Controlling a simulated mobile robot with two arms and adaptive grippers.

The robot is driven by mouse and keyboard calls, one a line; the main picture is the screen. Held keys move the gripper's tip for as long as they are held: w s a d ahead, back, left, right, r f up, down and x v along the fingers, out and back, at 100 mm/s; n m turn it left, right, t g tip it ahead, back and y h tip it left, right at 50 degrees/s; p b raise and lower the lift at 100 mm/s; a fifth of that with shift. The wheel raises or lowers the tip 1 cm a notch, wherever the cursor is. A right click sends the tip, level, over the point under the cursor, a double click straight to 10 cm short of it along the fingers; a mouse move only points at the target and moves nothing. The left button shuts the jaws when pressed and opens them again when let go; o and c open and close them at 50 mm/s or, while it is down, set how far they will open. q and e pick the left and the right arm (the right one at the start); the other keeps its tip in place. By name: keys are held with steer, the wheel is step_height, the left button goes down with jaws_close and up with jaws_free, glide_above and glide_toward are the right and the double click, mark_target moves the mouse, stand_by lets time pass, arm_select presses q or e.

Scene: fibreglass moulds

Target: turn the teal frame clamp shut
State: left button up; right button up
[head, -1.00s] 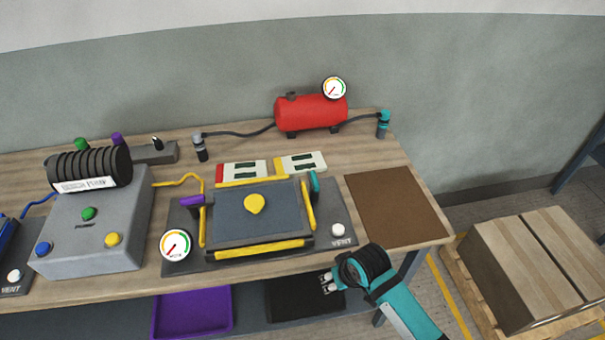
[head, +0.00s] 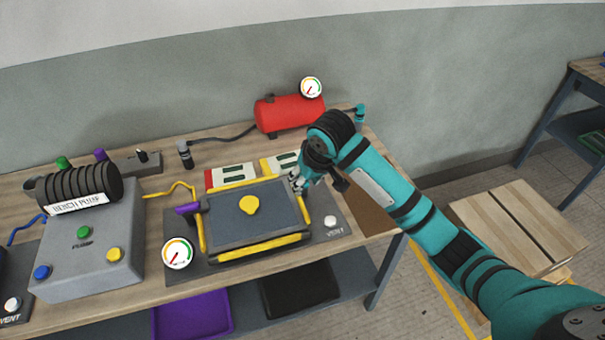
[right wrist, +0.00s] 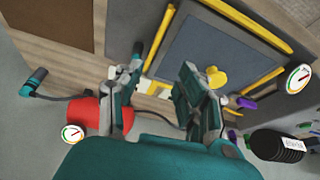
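The teal frame clamp shows in the right wrist view as a slim teal handle (right wrist: 160,36) at the edge of the dark framed plate (right wrist: 215,55). In the head view my right gripper covers it at the frame's upper right corner. My right gripper (head: 297,183) reaches down there; the wrist view shows its two fingers (right wrist: 158,80) apart, with the handle's end between them, closer to the left finger. I cannot tell whether they touch it. A purple clamp (head: 187,209) sits at the frame's left corner. My left gripper is not in view.
A yellow knob (head: 249,205) stands on the plate, with yellow bars around it. A gauge (head: 177,253) and white vent button (head: 330,221) flank the frame. A red tank (head: 287,115) stands behind, a grey pump box (head: 90,248) left. Wooden crates (head: 520,225) stand right.

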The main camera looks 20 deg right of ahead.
steer(key=w+d+r+m, duration=0.1)
steer(key=w+d+r, duration=0.25)
steer(key=r, duration=0.35)
arm_select(q)
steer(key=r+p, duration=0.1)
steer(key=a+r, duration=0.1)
steer(key=p, duration=0.1)
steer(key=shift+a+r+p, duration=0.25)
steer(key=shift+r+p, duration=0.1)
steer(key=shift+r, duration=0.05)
arm_select(e)
steer(key=shift+h, duration=0.3)
steer(key=x, duration=1.7)
steer(key=shift+w+a+f, duration=0.2)
steer(key=shift+w+a, duration=0.1)
steer(key=shift+w, duration=0.15)
steer(key=shift+c, duration=0.4)
